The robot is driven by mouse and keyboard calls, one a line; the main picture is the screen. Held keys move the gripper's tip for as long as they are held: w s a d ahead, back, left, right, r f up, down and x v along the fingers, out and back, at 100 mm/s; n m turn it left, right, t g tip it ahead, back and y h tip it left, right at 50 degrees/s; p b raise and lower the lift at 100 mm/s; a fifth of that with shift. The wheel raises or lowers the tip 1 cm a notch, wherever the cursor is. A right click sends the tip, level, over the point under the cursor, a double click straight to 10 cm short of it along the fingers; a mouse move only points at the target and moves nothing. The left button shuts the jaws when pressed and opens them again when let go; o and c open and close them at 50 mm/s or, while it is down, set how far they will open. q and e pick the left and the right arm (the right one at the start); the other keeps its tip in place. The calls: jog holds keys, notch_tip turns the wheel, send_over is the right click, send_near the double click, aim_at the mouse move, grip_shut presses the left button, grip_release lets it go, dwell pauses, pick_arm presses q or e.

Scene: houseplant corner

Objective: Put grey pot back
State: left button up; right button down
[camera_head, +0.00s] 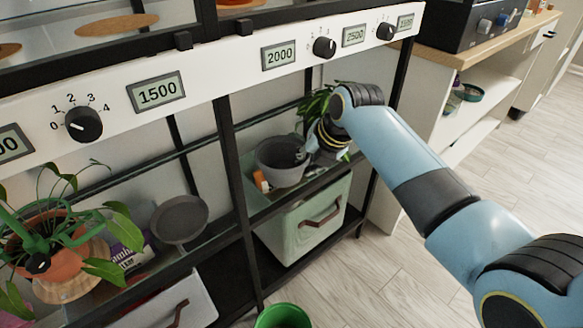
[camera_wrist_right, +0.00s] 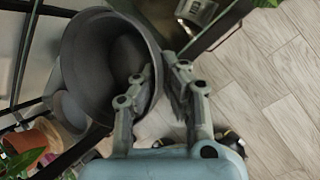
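The grey pot (camera_head: 283,160) is in the right bay of the black-framed shelf, beside a small orange object (camera_head: 261,181). In the right wrist view the pot (camera_wrist_right: 100,60) is large, with its open mouth facing the camera. My right gripper (camera_wrist_right: 160,72) straddles the pot's wall, one finger inside the mouth and one outside. The gap between the fingers is narrow, and they look closed on the rim. In the head view my right gripper (camera_head: 325,140) is at the pot's right side, partly hidden by my wrist. I cannot tell whether the pot's base touches the shelf. My left gripper is out of view.
A white panel (camera_head: 220,66) with dials and number displays runs above the shelf bays. A potted plant (camera_head: 60,245) and a grey pan (camera_head: 180,218) stand in the left bay. A pale green bin (camera_head: 290,235) is under the pot. A green bucket (camera_head: 283,317) stands below; floor is clear at right.

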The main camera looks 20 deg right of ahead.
aim_at(292, 164)
jog(key=w, duration=0.1)
jog(key=w+a+b, duration=0.1)
jog(key=w, duration=0.3)
jog(key=shift+a+f, duration=0.15)
jog(key=shift+a, duration=0.1)
notch_tip(292, 164, down, 3)
jog(key=shift+b, duration=1.05)
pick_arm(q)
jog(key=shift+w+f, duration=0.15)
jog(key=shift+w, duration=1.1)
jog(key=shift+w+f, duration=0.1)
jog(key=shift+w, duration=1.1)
pick_arm(e)
jog(key=shift+f, duration=0.15)
jog(key=c, duration=1.9)
grip_release()
jog(key=shift+f, duration=0.1)
jog(key=shift+c, duration=0.2)
jog(key=o, duration=0.5)
jog(key=shift+c, duration=0.2)
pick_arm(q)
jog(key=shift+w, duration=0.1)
